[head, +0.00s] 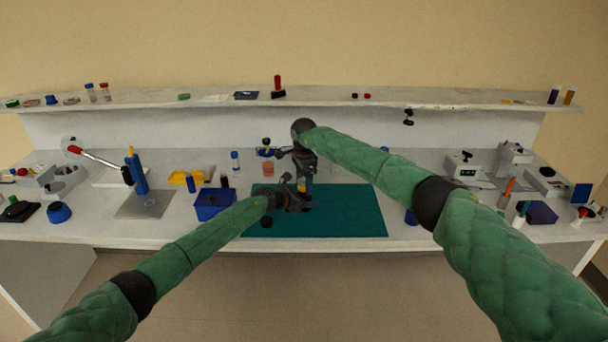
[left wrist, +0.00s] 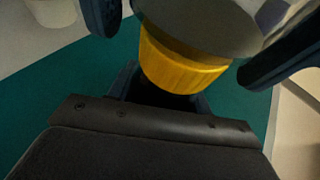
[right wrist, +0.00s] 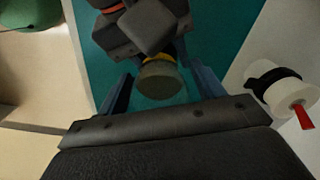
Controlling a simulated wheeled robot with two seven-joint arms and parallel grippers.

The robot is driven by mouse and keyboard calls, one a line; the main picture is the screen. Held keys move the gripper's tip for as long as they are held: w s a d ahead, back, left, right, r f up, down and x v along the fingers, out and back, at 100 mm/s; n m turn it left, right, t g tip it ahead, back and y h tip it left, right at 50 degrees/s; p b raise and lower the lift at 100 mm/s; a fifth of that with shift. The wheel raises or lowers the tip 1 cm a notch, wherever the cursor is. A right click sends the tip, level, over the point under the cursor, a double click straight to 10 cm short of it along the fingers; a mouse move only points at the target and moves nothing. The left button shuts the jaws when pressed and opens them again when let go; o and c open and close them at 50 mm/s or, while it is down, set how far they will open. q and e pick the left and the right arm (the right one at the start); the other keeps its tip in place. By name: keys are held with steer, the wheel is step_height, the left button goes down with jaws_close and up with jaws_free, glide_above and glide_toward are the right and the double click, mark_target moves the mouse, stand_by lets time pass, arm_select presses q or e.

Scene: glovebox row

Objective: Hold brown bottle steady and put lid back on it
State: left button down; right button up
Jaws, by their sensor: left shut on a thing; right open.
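My left gripper (head: 296,196) is shut low over the mat, on a dark body that I take for the brown bottle (left wrist: 178,101), mostly hidden between its fingers. Directly above the body is a yellow ribbed lid part (left wrist: 180,65) with a wider grey round top (left wrist: 205,22). The grey top also shows in the right wrist view (right wrist: 160,82). I cannot tell whether the lid is fully seated. My right gripper (head: 305,178) is open just above, its blue fingers apart on either side of the grey top.
The teal mat (head: 350,212) lies under both grippers, with free room on its right. A blue box (head: 213,205) stands left of the mat, a yellow rack (head: 186,177) behind it. A shelf (head: 350,98) runs along the back. Instruments stand at the right.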

steer(key=shift+f, duration=0.15)
steer(key=c, duration=1)
steer(key=m, duration=0.3)
steer(key=shift+c, duration=0.2)
steer(key=m, duration=1)
steer(key=shift+m, duration=0.3)
steer(key=o, duration=1.1)
